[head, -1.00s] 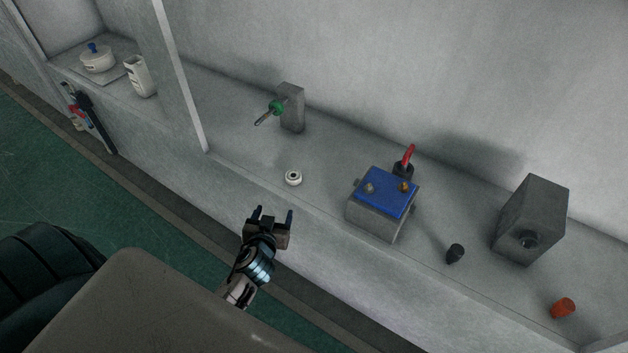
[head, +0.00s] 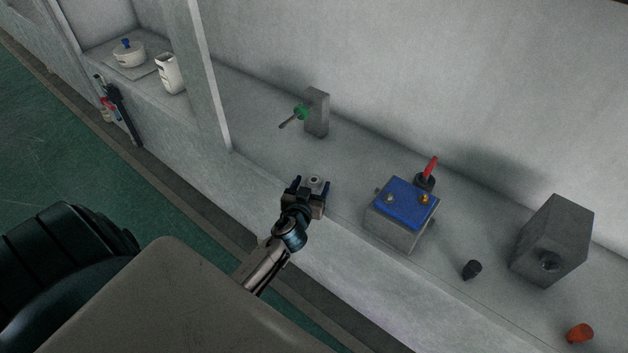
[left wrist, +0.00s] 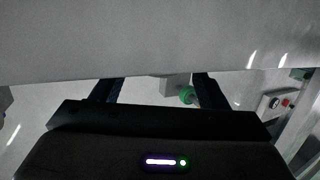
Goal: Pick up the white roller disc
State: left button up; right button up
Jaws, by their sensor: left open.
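The white roller disc (head: 314,181) is small and round with a dark centre. In the head view it shows at the fingertips of my left gripper (head: 311,185), near the front of the grey ledge. The gripper is open, with one dark finger to either side of the disc in the picture. I cannot tell whether the fingers are level with the disc or above it. In the left wrist view my gripper's two dark fingers (left wrist: 158,90) stand apart, and I cannot make out the disc there. My right gripper is not in view.
To the right stand a blue-topped box (head: 407,201) with a red lever (head: 431,167), a black knob (head: 471,269), a grey block (head: 553,240) and an orange piece (head: 580,333). Behind is a grey post (head: 317,112) with a green-collared rod (head: 301,112). A partition (head: 208,80) stands left.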

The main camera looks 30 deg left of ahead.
aim_at(312, 184)
pick_arm(q)
jog(key=shift+x, duration=1.5)
jog(key=c, duration=1)
jog(key=shift+c, duration=0.2)
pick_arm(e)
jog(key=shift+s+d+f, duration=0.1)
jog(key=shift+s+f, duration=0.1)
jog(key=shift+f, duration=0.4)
